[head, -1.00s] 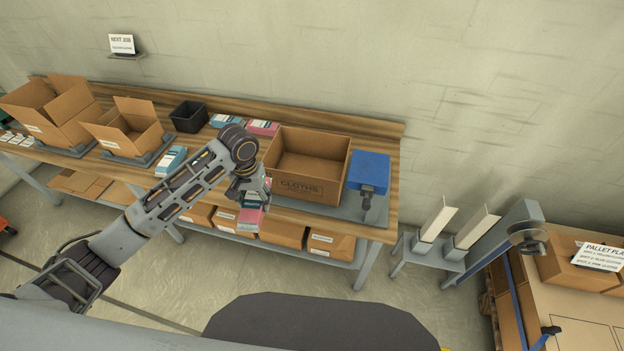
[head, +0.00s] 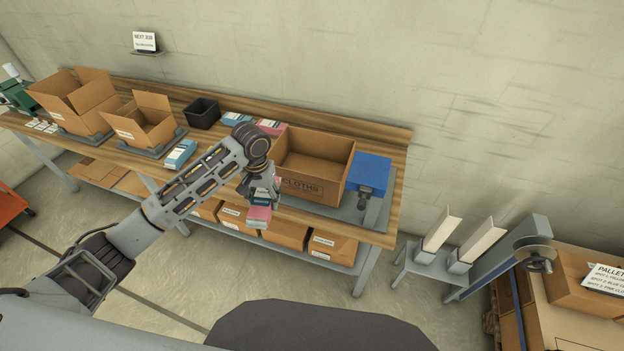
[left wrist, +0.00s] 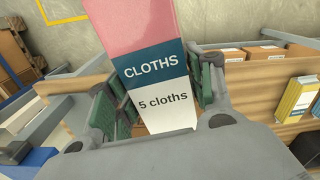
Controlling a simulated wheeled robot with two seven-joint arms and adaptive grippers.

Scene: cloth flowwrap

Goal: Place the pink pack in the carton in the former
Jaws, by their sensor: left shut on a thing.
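My left gripper (head: 262,190) is shut on a pink, teal and white pack (head: 258,216), held in the air in front of the bench's front edge. In the left wrist view the pack (left wrist: 157,62) sits between the fingers (left wrist: 158,95) and reads "CLOTHS, 5 cloths". The open brown carton (head: 316,192), marked CLOTHS, stands to the right of the gripper. Its visible inside looks empty. It sits on the grey plate of the former (head: 350,210), which has a blue block (head: 370,171) at the carton's right. My right gripper is not in view.
A black bin (head: 202,113) and two open cartons stand further left. Closed boxes (head: 286,234) fill the lower shelf.

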